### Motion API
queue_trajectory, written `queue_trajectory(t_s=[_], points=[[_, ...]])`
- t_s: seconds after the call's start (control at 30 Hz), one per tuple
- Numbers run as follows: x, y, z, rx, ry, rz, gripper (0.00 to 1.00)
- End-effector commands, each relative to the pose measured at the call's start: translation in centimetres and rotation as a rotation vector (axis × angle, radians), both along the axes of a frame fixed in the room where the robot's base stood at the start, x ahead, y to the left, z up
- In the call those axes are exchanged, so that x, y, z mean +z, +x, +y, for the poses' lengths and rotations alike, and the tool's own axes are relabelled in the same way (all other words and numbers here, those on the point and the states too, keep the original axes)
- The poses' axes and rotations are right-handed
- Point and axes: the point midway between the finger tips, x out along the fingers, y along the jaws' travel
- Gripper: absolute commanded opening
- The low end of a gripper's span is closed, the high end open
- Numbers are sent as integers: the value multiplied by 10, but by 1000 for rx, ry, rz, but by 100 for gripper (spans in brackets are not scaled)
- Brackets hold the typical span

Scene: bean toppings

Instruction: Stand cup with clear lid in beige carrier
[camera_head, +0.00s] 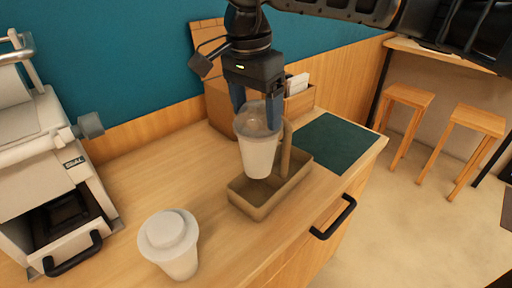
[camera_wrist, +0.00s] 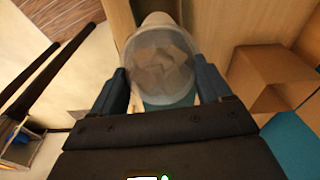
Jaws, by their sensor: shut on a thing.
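My gripper (camera_head: 257,108) is shut on the cup with the clear lid (camera_head: 259,153), gripping it near the top. The cup is white, close to upright, and overlaps the beige carrier (camera_head: 259,211) in the head view. I cannot tell whether its base is above or inside the carrier. The carrier is a shallow tray with a tall upright handle. In the wrist view the clear lid (camera_wrist: 160,62) sits between the two fingers of my gripper (camera_wrist: 160,95), and what shows through it looks brownish.
A white cup with an opaque lid (camera_head: 170,243) stands on the counter at front left. A coffee machine (camera_head: 50,165) is at far left. A dark green mat (camera_head: 331,143) lies right of the carrier. Wooden boxes (camera_head: 298,103) stand behind.

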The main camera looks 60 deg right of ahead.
Motion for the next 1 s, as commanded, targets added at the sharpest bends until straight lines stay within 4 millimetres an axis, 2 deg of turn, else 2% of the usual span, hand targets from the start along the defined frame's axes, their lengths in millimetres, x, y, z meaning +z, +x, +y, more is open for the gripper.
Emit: queue_trajectory(t_s=[0.03, 0.07, 0.2, 0.37, 0.63, 1.0], points=[[-12, -1, 1, 0, 4, 2, 11], [-18, -1, 1, 0, 5, 3, 2], [-41, 0, 1, 1, 3, 2, 1], [-53, 0, 0, 1, 2, 0, 1], [-86, 0, 0, 0, 2, 1, 0], [-92, 0, 0, 2, 0, -1, 0]])
